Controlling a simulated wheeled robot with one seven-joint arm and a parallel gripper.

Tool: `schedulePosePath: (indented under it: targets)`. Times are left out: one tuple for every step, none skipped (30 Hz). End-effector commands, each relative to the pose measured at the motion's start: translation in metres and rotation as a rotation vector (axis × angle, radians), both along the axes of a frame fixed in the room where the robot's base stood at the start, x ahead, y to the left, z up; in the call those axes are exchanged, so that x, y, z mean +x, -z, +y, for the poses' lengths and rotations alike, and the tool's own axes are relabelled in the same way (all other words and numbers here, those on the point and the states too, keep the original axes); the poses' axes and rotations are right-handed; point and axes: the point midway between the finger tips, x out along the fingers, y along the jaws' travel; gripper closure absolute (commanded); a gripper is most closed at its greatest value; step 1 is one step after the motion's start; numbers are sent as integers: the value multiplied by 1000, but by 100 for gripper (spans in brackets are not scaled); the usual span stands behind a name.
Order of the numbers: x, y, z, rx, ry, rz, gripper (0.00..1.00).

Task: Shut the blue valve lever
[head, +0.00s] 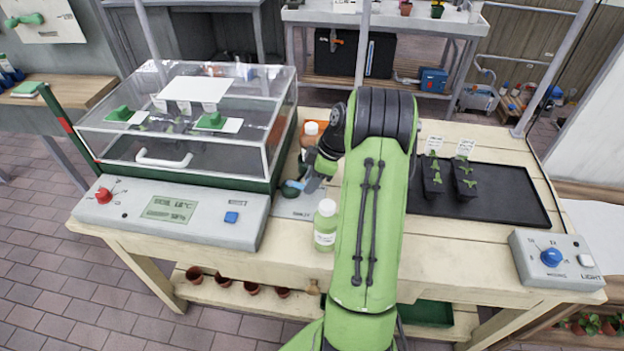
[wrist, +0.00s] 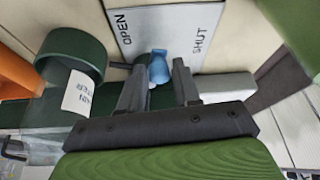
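The blue valve lever (wrist: 159,68) shows in the wrist view at the edge of a grey plate (wrist: 182,28) marked OPEN on the left and SHUT on the right. My gripper (wrist: 158,80) is open, with one finger on each side of the lever and a gap showing beside it. I cannot tell exactly which mark the lever points to. In the head view the lever (head: 291,188) is a small blue piece above the plate (head: 292,208), left of my gripper (head: 312,183). My arm hides part of this area.
A clear-lidded propagator box (head: 220,120) and its control panel (head: 170,212) stand left of the plate. A green bottle (head: 325,226) stands close to my arm. A dark green round part (wrist: 72,52) lies left of my fingers. A black tray (head: 510,192) is at right.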

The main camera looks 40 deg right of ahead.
Motion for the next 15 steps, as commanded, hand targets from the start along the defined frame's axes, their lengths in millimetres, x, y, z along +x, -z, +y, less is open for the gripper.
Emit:
schedulePosePath:
  targets:
    - [0, 0, 0, 0, 0, 0, 76]
    - [0, 0, 0, 0, 0, 0, 81]
    - [0, 0, 0, 0, 0, 0, 87]
    - [0, 0, 0, 0, 0, 0, 92]
    - [0, 0, 0, 0, 0, 0, 96]
    - [0, 0, 0, 0, 0, 0, 100]
    - [0, 0, 0, 0, 0, 0, 100]
    - [0, 0, 0, 0, 0, 0, 100]
    - [0, 0, 0, 0, 0, 0, 100]
    - [0, 0, 0, 0, 0, 0, 100]
    - [0, 0, 0, 0, 0, 0, 100]
    - [0, 0, 0, 0, 0, 0, 100]
    - [0, 0, 0, 0, 0, 0, 100]
    - [0, 0, 0, 0, 1, 0, 100]
    - [0, 0, 0, 0, 4, 0, 100]
